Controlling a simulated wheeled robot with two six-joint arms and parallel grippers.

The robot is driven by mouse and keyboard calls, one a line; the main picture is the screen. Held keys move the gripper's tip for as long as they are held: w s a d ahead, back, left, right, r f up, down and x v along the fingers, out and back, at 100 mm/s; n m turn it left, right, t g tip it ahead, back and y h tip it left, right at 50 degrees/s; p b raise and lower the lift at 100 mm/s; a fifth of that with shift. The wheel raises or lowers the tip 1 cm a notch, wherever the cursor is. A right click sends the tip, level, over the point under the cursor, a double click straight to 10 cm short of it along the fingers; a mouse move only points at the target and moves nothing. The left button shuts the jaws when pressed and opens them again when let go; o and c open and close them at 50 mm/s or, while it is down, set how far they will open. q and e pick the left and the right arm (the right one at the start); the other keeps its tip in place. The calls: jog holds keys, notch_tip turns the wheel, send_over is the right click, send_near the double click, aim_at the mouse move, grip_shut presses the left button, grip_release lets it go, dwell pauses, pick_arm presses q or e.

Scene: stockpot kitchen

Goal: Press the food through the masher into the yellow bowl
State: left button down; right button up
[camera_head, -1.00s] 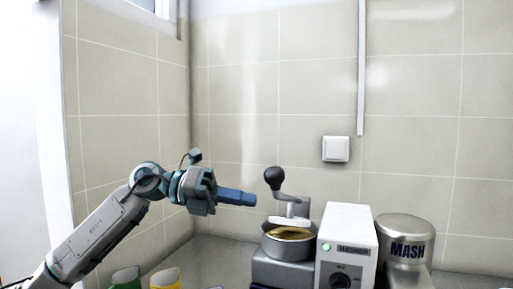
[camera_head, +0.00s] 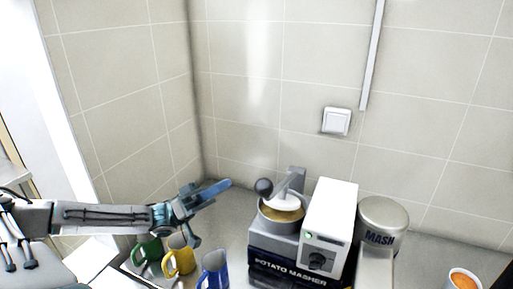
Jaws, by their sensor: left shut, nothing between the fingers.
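The potato masher (camera_head: 285,272) stands on the counter, its name on the dark front. A round metal pan (camera_head: 281,222) on top holds yellowish food (camera_head: 284,214). A crank with a dark ball knob (camera_head: 264,187) sits over the pan, the knob at its left. A white control box (camera_head: 331,215) with a dial and a green light adjoins it on the right. My left gripper (camera_head: 226,185) is shut and empty, to the left of the knob and apart from it. My right gripper is out of view.
A silver cylinder marked MASH (camera_head: 383,216) stands right of the control box. A white cup with orange contents (camera_head: 463,279) is at the lower right.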

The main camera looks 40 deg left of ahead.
pick_arm(q)
jog(key=w+d+r+n+t+y+b, duration=0.2)
jog(key=w+d+n+t+y+b, duration=0.2)
jog(key=d+n, duration=0.1)
jog(key=shift+w+d+n, duration=0.35)
jog(key=shift+w+n, duration=0.05)
jog(key=shift+n, duration=0.4)
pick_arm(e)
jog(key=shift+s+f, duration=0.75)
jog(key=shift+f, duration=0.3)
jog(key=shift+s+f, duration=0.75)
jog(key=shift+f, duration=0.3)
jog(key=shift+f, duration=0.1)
